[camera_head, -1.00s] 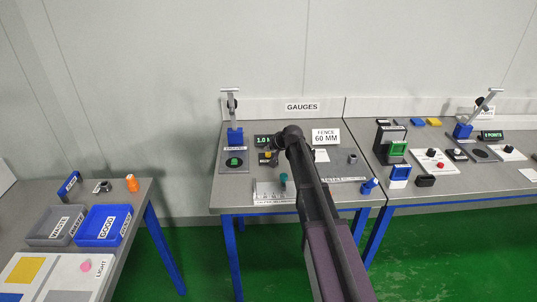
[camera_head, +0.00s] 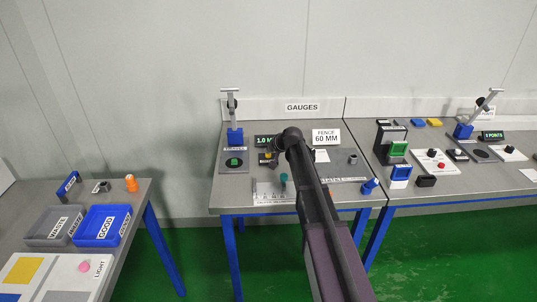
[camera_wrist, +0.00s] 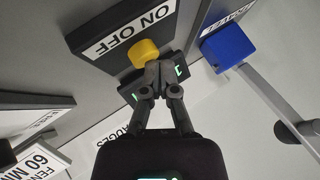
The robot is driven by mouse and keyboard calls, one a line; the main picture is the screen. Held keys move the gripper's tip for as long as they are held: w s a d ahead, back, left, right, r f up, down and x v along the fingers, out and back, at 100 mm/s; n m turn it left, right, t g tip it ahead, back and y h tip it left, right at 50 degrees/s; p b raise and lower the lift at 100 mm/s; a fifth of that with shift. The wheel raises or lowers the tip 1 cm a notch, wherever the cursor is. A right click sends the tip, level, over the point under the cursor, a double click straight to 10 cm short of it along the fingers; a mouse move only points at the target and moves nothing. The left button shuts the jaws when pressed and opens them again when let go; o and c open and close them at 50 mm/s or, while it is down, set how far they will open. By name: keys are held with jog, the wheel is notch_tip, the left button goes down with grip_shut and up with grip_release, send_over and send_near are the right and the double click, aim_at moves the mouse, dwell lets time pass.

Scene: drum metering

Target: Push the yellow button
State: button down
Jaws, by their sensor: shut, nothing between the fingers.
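The yellow button (camera_wrist: 145,52) is a round knob on a dark box with a white ON OFF label (camera_wrist: 130,30) in the wrist view. My gripper (camera_wrist: 160,72) is shut and empty. Its fingertips overlap the lower right edge of the button in that view; I cannot tell whether they touch it. In the head view the button (camera_head: 268,155) shows small on the gauges table, just left of my arm, and my gripper is not clear there.
A lit display (camera_head: 264,141) stands right behind the button box. A blue gauge stand (camera_head: 235,137) is to the left; it also shows in the wrist view (camera_wrist: 228,46). A FENCE 60 MM sign (camera_head: 326,137) stands to the right. Blue and grey bins sit on the left table.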

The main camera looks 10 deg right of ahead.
dwell(0.3)
jog(key=shift+r+p, duration=0.6)
jog(key=shift+p, duration=0.05)
jog(key=shift+r, duration=0.1)
notch_tip(320, 180, up, 6)
jog(key=p, duration=0.6)
